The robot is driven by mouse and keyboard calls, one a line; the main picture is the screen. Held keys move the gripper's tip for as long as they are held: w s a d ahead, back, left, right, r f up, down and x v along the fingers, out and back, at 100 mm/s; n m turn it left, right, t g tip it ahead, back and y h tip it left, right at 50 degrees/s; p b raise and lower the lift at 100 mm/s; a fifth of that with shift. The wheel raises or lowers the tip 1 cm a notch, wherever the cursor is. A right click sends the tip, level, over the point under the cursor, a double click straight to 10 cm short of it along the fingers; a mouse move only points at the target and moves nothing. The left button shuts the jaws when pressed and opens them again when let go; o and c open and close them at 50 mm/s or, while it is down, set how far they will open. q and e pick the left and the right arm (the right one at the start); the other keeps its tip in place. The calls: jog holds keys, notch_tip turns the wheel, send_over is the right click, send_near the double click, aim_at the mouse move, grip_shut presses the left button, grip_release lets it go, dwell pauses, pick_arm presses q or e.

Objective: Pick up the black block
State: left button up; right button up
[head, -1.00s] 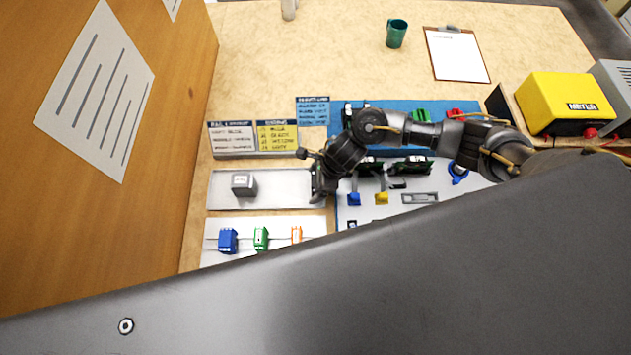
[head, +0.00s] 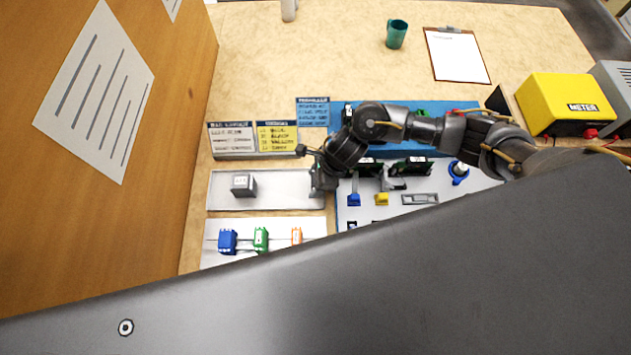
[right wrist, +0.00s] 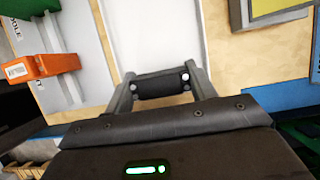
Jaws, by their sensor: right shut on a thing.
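My right gripper (head: 319,192) is over the right end of the pale tray (head: 285,190) in the head view. In the right wrist view its two fingers (right wrist: 162,86) are shut on a black block (right wrist: 160,84), which spans the gap between the fingertips. In the head view the gripper hides this block. I cannot tell whether it touches the surface below. A dark grey block with a white label (head: 243,186) stands on the left part of the tray, apart from the gripper. My left gripper is not in view.
Blue (head: 228,240), green (head: 261,238) and orange (head: 296,236) blocks sit on a rail in front of the tray. A panel with parts (head: 420,213) is on the right. A yellow meter (head: 568,103) stands at the far right.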

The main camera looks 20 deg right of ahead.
jog(key=s+r, duration=1.1)
jog(key=s, duration=0.3)
jog(key=shift+r+p, duration=0.15)
jog(key=shift+p, duration=0.3)
jog(key=shift+d, duration=0.1)
jog(key=o, duration=0.4)
jog(key=c, duration=0.4)
jog(key=shift+o, duration=0.2)
